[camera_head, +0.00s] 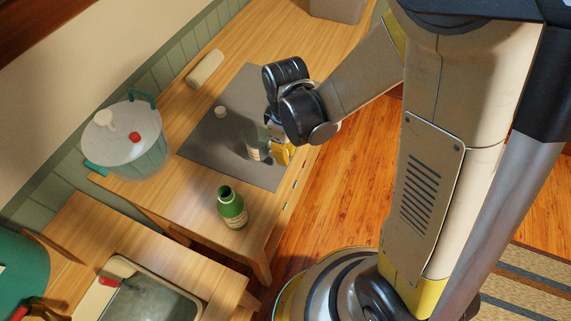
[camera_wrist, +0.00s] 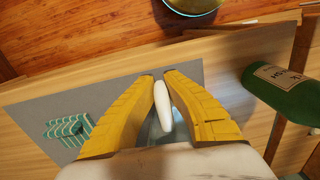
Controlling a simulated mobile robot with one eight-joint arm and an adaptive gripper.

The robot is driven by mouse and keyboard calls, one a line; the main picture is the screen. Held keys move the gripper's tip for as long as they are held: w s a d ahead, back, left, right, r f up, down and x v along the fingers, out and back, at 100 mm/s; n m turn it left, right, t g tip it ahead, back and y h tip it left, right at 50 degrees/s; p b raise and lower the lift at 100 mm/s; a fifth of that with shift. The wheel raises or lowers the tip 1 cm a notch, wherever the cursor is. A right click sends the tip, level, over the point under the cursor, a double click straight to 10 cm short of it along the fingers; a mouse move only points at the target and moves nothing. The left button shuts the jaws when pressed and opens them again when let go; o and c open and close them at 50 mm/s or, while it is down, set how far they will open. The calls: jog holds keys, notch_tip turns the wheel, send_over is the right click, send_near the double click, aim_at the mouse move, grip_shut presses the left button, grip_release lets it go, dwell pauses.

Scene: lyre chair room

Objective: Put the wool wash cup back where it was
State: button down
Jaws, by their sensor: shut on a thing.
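My gripper (camera_head: 282,152) is over the front part of the grey mat (camera_head: 205,147), and its yellow fingers (camera_wrist: 163,76) are closed around a white, rounded, upright-looking part (camera_wrist: 164,106). Bluish clear material shows around that part in the wrist view. In the head view a clear vessel with a pale label (camera_head: 256,148) is beside the fingers; I take it as the wool wash cup. I cannot tell whether its base touches the mat. A green open bottle (camera_head: 231,208) stands on the wooden bench near the mat's edge; its label shows partly in the wrist view (camera_wrist: 286,90).
A striped teal-and-white thing (camera_wrist: 68,128) lies there too. A lidded clear pot (camera_head: 140,150) stands by the wall, and a pale roll (camera_head: 205,69) lies farther back. A basin (camera_head: 150,300) is at the lower left.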

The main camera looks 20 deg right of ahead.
aim_at(286, 170)
jog(key=shift+f+b, duration=0.95)
jog(key=shift+f, duration=0.95)
jog(key=shift+f, duration=0.1)
jog(key=shift+f, duration=0.2)
jog(key=c, duration=1.6)
grip_release()
jog(key=shift+r, duration=0.1)
